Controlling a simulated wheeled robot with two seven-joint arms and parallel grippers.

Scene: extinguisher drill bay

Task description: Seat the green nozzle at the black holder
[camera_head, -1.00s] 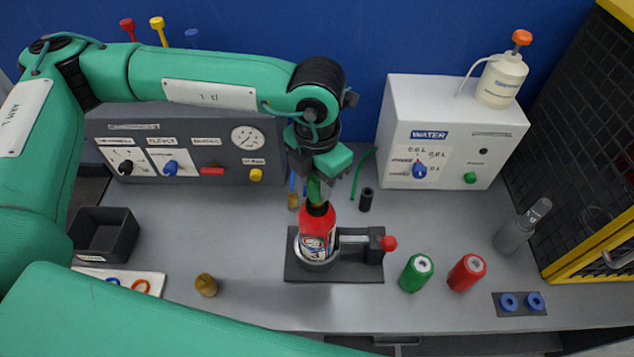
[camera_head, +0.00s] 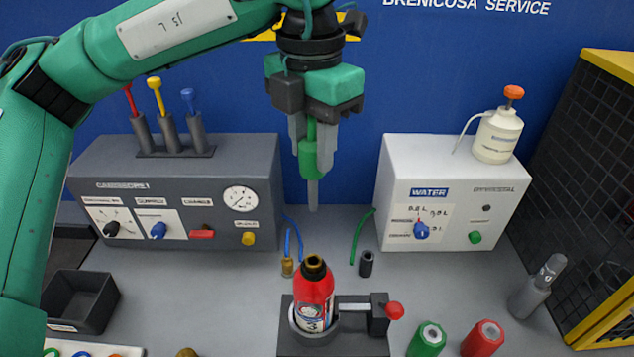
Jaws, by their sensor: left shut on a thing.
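My left gripper (camera_head: 312,154) is raised above the bench in front of the blue wall. It is shut on the green nozzle (camera_head: 311,163), which hangs upright with a grey tip pointing down. A small black open-topped cylinder (camera_head: 366,263), which looks like the black holder, stands on the bench below and to the right, by the end of a green hose (camera_head: 361,234). The nozzle is well apart from it. My right gripper is not in view.
A red extinguisher (camera_head: 314,285) stands upright in a dark clamp base (camera_head: 353,345), below the gripper. A grey control box (camera_head: 176,185) is at left and a white water box (camera_head: 452,200) at right. Green (camera_head: 427,340) and red (camera_head: 484,338) cylinders stand at front right.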

